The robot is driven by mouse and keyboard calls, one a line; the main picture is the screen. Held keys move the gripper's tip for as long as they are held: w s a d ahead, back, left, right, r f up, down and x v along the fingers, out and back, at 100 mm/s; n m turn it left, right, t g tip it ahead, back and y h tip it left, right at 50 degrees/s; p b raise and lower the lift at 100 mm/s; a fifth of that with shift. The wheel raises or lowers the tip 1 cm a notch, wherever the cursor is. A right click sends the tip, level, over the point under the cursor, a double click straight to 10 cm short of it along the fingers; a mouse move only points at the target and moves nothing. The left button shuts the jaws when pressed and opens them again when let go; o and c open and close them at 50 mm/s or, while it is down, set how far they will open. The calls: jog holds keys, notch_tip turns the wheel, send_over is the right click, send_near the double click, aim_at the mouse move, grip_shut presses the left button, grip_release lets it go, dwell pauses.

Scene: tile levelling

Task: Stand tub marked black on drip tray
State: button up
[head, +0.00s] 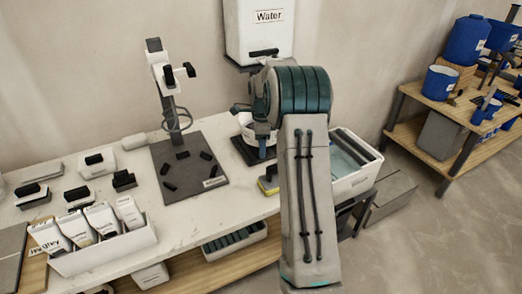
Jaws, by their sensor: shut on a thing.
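A white round tub (246,121) shows partly behind my arm, below the water tank's tap. A dark flat tray (243,152) lies on the white worktop under it. The tub appears over this tray; I cannot tell whether its base touches it. My gripper (262,150) is at the tub's right side, shut on the tub, with its fingertips mostly hidden by my own wrist. The tub's right part is hidden and no marking on it can be read from here.
The water tank (262,32) hangs on the wall above. A mixing stand (174,108) stands left on a dark mat (190,178). A yellow sponge (268,184) and a white basin (358,180) flank my arm. A box of bags (105,250) sits front left.

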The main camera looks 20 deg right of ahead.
jog(key=shift+w+d+f, duration=0.1)
jog(key=shift+w+f, duration=0.1)
jog(key=shift+w, duration=0.25)
jog(key=shift+w+d+f, duration=0.1)
jog(key=shift+w+f, duration=0.1)
jog(key=shift+w, duration=0.2)
jog(key=shift+a+f, duration=0.1)
jog(key=shift+f, duration=1.9)
jog(key=o, duration=1.7)
jog(key=shift+s, duration=0.1)
jog(key=shift+c, duration=0.2)
